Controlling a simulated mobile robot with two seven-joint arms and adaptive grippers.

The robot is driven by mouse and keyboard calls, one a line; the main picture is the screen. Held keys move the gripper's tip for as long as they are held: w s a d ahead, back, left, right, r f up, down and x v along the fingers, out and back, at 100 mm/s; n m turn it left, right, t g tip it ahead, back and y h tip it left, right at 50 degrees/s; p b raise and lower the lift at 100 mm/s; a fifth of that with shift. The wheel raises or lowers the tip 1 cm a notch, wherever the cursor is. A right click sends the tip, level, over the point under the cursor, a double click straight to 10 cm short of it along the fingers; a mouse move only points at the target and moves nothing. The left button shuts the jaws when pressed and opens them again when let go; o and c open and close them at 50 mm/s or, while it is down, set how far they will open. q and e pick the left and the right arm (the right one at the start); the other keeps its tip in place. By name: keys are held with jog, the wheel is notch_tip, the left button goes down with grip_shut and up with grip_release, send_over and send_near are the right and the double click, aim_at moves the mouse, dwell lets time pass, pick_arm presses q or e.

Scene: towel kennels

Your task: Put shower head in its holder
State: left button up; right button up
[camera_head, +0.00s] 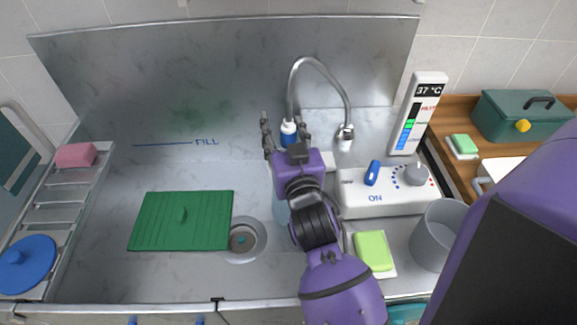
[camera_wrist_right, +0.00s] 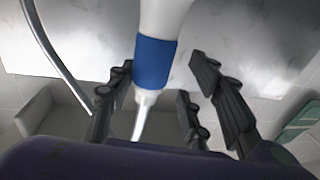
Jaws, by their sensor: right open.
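The shower head (camera_head: 289,127) is white with a blue band and stands near the metal back wall. The curved metal hose (camera_head: 318,60) rises from beside it and arches right to a metal fitting (camera_head: 345,138). I cannot tell whether that fitting is the holder. My right gripper (camera_head: 285,130) is open, with a finger on each side of the shower head. In the right wrist view, the blue band (camera_wrist_right: 155,63) lies between the spread fingers of the gripper (camera_wrist_right: 160,95). The wrist hides the lower part of the shower head in the head view. My left gripper is not in view.
A white control box (camera_head: 385,200) with a blue switch and grey knob is to the right, below a temperature display (camera_head: 418,110). A green board (camera_head: 180,222) lies left of the drain (camera_head: 242,240). A grey cup (camera_head: 437,235) and green sponge (camera_head: 373,250) are at front right.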

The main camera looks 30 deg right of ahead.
notch_tip(320, 180, up, 10)
jog(key=shift+r, duration=0.1)
dwell(0.4)
jog(key=shift+s, duration=0.1)
dwell(0.4)
